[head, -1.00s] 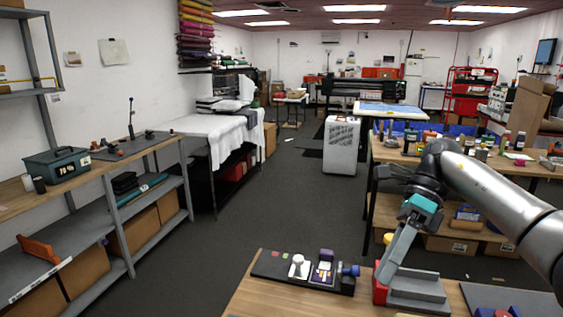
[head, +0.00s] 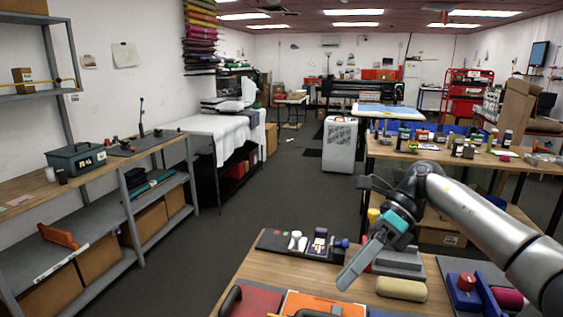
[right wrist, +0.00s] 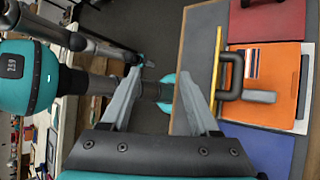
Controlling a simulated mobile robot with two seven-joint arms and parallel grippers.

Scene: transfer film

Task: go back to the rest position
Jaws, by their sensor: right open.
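My right gripper (head: 352,272) hangs over the near wooden table (head: 256,272) in the head view, its grey fingers pointing down and left. In the right wrist view my right gripper (right wrist: 160,92) has its two fingers spread wide, with nothing held between them. The orange sheet (head: 322,303) lies at the table's front; in the right wrist view the orange sheet (right wrist: 285,70) lies right of the fingers, with a dark handle-like tool (right wrist: 232,78) over its edge. My left gripper is not seen in the head view.
A dark tray (head: 275,241) with small tools stands at the table's back left. A grey stepped block (head: 398,262), a cream roll (head: 401,289) and a blue stand with a red knob (head: 465,290) are near the arm.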

